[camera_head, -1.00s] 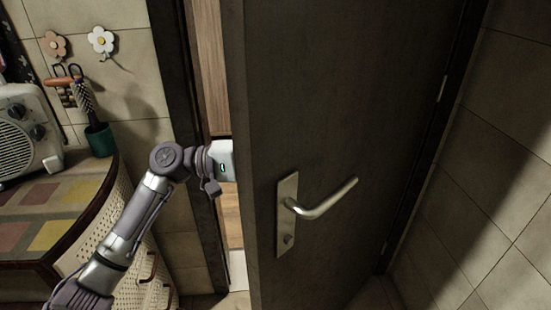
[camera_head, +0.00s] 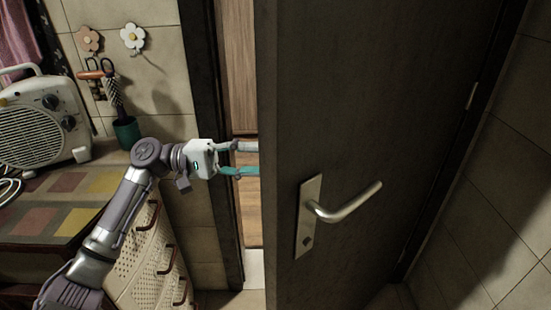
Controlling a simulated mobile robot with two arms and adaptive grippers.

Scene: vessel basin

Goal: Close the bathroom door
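The dark bathroom door (camera_head: 370,120) stands partly open in the camera_head view, its free edge on the left and its hinge side on the right. A silver lever handle (camera_head: 345,204) sits on a plate on the near face. My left gripper (camera_head: 248,159) is at the door's free edge, in the gap between door and frame. Its grey upper finger and teal lower finger are apart, with their tips at or behind the door edge. Contact with the door cannot be told. My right gripper is not in view.
The dark door frame (camera_head: 208,120) stands left of the opening, with a wooden surface (camera_head: 237,70) beyond. A tiled wall (camera_head: 500,200) stands at right.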

